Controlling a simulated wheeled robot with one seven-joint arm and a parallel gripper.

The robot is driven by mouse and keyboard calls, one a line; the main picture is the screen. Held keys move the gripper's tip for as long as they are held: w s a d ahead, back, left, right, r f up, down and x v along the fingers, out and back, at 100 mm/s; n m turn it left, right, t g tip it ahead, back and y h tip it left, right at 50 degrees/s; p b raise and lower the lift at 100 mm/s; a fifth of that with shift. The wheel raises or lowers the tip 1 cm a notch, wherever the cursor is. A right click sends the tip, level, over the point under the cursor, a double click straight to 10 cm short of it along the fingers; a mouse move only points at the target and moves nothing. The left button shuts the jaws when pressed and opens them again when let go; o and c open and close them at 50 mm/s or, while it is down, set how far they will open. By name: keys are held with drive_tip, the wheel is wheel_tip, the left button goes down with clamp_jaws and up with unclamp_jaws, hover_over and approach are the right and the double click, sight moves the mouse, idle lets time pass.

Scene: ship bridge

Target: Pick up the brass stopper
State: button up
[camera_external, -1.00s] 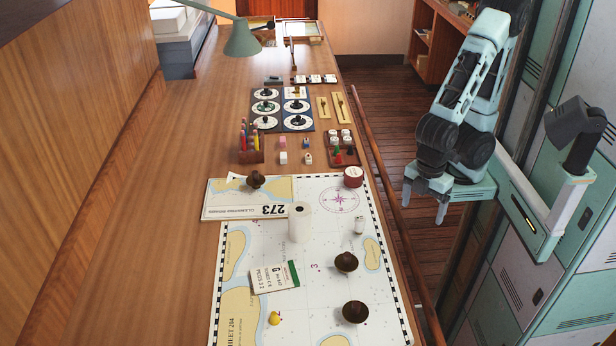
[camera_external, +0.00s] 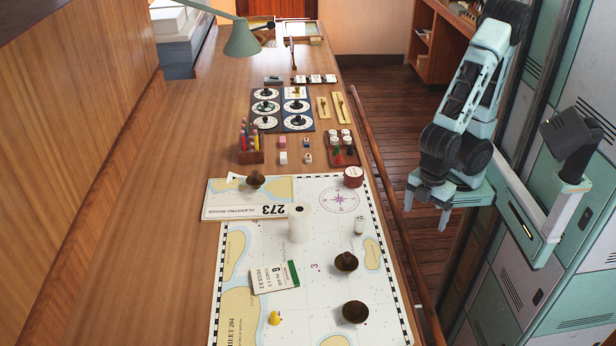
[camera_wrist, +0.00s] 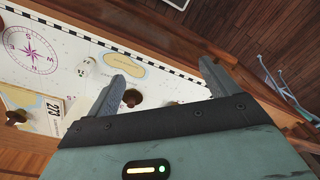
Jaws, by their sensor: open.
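I cannot tell surely which thing is the brass stopper. A small yellow piece (camera_external: 275,318) stands on the chart near the front. Dark brass-brown knobbed pieces stand at the chart's right (camera_external: 346,262), lower right (camera_external: 355,312) and upper left (camera_external: 256,179). A small clear bottle (camera_external: 359,225) stands above the right pair; its top is too small to make out. In the wrist view the bottle (camera_wrist: 88,66) and one brown piece (camera_wrist: 132,98) show near the left finger. My gripper (camera_external: 428,212) is open and empty, right of the table's edge; its fingers frame the wrist view (camera_wrist: 163,75).
A chart (camera_external: 320,285) covers the front table. Dials, a pencil holder (camera_external: 251,145) and a tray (camera_external: 343,150) lie behind. A raised rail edges the table's right side.

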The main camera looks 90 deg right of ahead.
drive_tip(key=w+a+r+n+p, duration=0.1)
drive_tip(key=w+r+n+p, duration=0.1)
drive_tip(key=w+n, duration=0.5)
drive_tip(key=n+p, duration=0.2)
drive_tip(key=n, duration=0.5)
hover_over(347, 255)
drive_tip(key=shift+h, duration=0.3)
drive_tip(key=f, duration=0.4)
drive_tip(key=f+p, duration=0.1)
drive_tip(key=f, duration=0.6)
drive_tip(key=shift+s+d+f+p, duration=0.15)
drive_tip(key=shift+d+f+p, duration=0.15)
drive_tip(key=shift+d+p, duration=0.1)
drive_tip(key=shift+a+f+p, duration=0.2)
drive_tip(key=shift+f+p, duration=0.3)
drive_tip(key=shift+f, duration=0.8)
drive_tip(key=shift+a+f+p, duration=0.15)
drive_tip(key=shift+f+p, duration=0.3)
drive_tip(key=shift+f, duration=0.85)
drive_tip(key=c, duration=1.1)
